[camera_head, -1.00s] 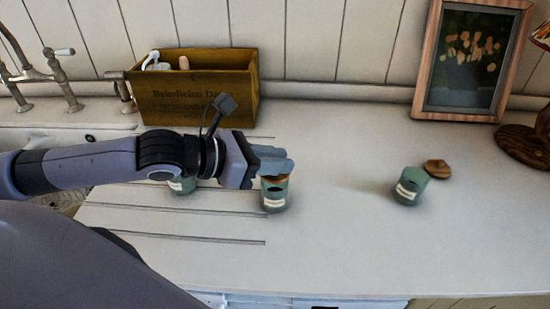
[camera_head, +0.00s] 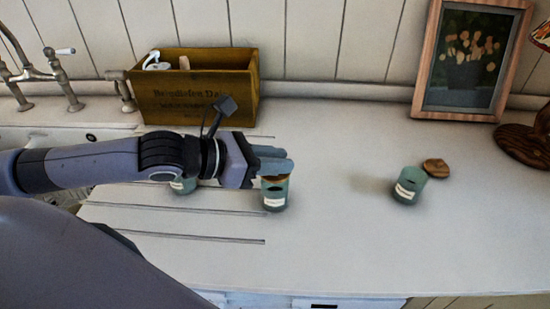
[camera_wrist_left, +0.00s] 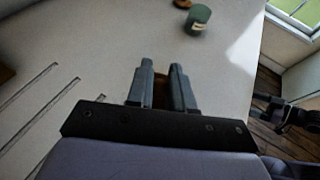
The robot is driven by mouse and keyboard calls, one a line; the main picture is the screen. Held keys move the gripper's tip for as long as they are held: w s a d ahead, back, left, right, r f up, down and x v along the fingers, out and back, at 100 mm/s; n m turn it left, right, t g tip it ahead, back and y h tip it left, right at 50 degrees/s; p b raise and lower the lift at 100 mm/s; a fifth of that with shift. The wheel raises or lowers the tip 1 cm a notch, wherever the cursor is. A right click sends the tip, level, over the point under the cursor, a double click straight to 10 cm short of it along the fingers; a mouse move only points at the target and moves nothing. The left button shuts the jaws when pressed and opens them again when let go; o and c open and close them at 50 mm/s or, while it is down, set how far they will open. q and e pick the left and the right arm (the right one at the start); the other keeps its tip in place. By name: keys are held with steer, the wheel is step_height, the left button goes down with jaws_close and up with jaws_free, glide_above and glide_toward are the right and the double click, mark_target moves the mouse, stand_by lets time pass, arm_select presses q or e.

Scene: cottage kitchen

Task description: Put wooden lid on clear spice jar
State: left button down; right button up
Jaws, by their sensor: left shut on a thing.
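My left gripper (camera_head: 272,160) is shut on a brown wooden lid (camera_head: 274,178). The lid is at the mouth of a greenish clear jar (camera_head: 275,195) with a white label, standing on the counter. The fingers cover the lid's top, and I cannot tell whether it is fully seated. In the left wrist view the brown lid (camera_wrist_left: 161,92) shows between the fingers (camera_wrist_left: 161,80), and the jar below is hidden. A second greenish jar (camera_head: 408,185) stands to the right, with a loose wooden lid (camera_head: 436,168) behind it.
Another greenish jar (camera_head: 184,185) is partly hidden behind my left arm. A wooden crate (camera_head: 190,100) stands at the back, left of a framed picture (camera_head: 470,60). A lamp base (camera_head: 525,146) is at far right. The counter between the jars is clear.

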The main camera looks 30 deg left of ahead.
arm_select(q)
steer(key=shift+r, duration=0.15)
steer(key=shift+r+p, duration=0.7)
steer(key=shift+p, duration=0.05)
stand_by(0.6)
steer(key=c, duration=1.3)
jaws_free()
steer(key=shift+f, duration=0.1)
